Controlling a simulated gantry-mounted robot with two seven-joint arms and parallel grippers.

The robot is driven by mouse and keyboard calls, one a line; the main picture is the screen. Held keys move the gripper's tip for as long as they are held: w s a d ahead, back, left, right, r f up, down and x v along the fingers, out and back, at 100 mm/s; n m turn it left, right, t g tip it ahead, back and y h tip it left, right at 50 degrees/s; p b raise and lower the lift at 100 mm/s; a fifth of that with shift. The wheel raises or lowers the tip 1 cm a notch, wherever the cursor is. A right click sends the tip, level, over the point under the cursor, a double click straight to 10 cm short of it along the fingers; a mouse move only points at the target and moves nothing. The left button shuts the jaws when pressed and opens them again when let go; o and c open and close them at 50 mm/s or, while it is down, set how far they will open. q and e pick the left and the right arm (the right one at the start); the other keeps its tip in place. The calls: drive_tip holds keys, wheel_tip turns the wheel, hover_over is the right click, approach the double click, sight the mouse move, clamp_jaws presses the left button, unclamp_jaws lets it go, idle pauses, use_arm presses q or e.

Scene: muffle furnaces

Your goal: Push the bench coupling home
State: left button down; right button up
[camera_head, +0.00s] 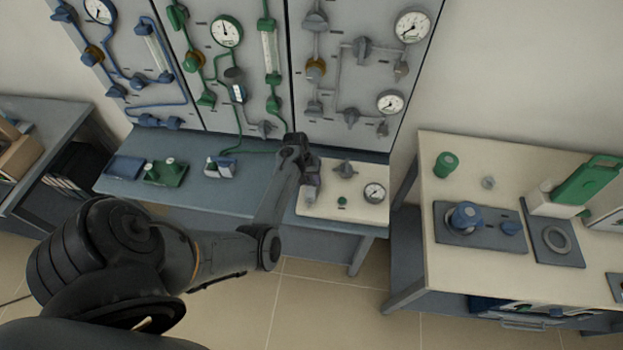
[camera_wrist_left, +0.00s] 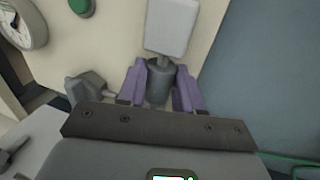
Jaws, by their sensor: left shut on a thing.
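My left gripper (camera_head: 311,190) reaches down over the left edge of the cream bench panel (camera_head: 330,203). In the left wrist view its purple fingers (camera_wrist_left: 160,82) are shut on a dark grey cylinder, which looks like the bench coupling (camera_wrist_left: 158,70). A pale grey block (camera_wrist_left: 172,27) lies directly beyond the coupling, at its end. I cannot tell whether the coupling is seated in the block or only touches it. In the head view my gripper hides the coupling. My right gripper is in neither view.
On the cream panel are a gauge (camera_head: 374,192), a grey valve (camera_head: 345,168) and a green button (camera_head: 342,201). Upright valve panels stand behind.

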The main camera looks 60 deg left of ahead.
use_arm(q)
drive_tip(key=shift+w+a+f+b, duration=0.15)
drive_tip(key=shift+w+a+b, duration=0.65)
drive_tip(key=shift+a, duration=0.3)
drive_tip(key=shift+w+a, duration=0.3)
drive_tip(key=shift+s+d, duration=0.1)
drive_tip(key=c, duration=1.1)
unclamp_jaws()
drive_tip(key=o, duration=0.3)
drive_tip(key=shift+o, duration=0.2)
drive_tip(key=p+v, duration=0.2)
drive_tip(key=v, duration=0.9)
